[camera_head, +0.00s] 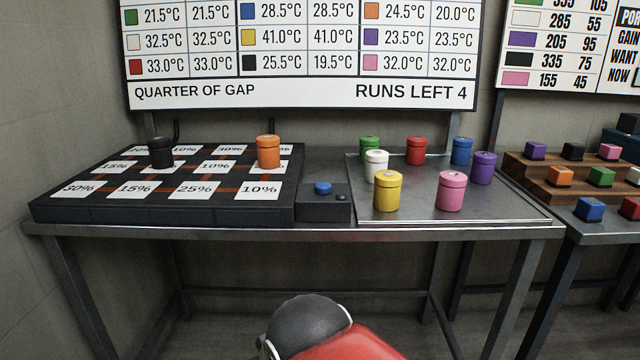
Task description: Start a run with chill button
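The chill button is a blue round button (323,188) on a small dark box (324,204) between the black board and the metal tray. Nothing touches it. The black board (170,213) has white squares marked with percentages. A black canister (161,153) stands upright at its back left and an orange canister (268,152) at its back right. The sign (300,94) above reads "QUARTER OF GAP" and "RUNS LEFT 4". My gripper does not show; only a dark and red part, likely of my arm, is at the bottom middle.
The metal tray (415,212) right of the box holds several upright canisters, with the yellow (388,190) and pink (452,191) ones in front. Further right, wooden steps (555,180) hold coloured cubes. The table's front edge (390,233) is clear.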

